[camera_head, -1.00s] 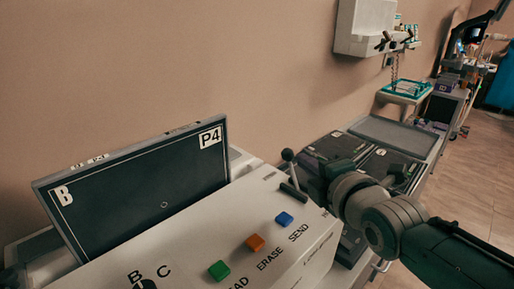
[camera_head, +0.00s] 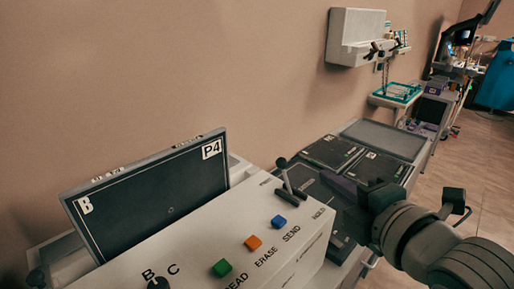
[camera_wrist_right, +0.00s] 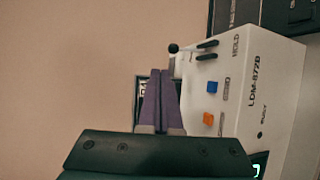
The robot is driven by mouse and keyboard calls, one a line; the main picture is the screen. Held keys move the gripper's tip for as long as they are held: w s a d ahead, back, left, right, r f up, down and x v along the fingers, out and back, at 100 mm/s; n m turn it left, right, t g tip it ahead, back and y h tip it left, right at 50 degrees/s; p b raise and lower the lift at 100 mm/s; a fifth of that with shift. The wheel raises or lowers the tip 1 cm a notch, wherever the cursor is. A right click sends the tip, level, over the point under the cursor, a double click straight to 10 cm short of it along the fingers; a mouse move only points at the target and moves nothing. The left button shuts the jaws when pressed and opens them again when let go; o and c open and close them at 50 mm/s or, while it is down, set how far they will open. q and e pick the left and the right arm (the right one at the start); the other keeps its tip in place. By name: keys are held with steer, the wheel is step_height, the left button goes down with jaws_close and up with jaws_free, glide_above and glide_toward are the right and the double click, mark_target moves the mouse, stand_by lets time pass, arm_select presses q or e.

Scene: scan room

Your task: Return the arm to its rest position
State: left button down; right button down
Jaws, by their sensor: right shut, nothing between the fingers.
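My right gripper (camera_head: 338,184) comes in from the lower right in the head view, beside the right end of the white console (camera_head: 235,222). Its purple fingers show in the right wrist view (camera_wrist_right: 160,98), pressed together with nothing between them. The console has a black-knobbed lever (camera_head: 287,176) and blue (camera_head: 278,222), orange (camera_head: 253,243) and green (camera_head: 222,268) buttons. The lever also shows just past the fingertips in the wrist view (camera_wrist_right: 180,49); I cannot tell the gap. My left gripper is not in view.
A dark panel (camera_head: 150,200) marked B and P4 stands tilted behind the console. Dark plates (camera_head: 332,152) lie on the bench to the right. A white box (camera_head: 352,35) hangs on the wall, with a teal tray (camera_head: 398,92) below. Open floor (camera_head: 465,170) lies at the right.

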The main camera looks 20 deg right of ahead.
stand_by(0.5)
steer(key=s+a+m+g+y+p, duration=0.1)
steer(key=s+a+m+g, duration=0.3)
steer(key=s+m+g, duration=0.5)
steer(key=s+a+m+g+y+p, duration=0.1)
steer(key=s+a+m+g, duration=0.2)
steer(key=s+m, duration=0.75)
step_height(320, 180, up, 31)
steer(key=s+n+p, duration=0.2)
steer(key=n+p, duration=0.1)
steer(key=p, duration=2.8)
steer(key=shift+a, duration=0.1)
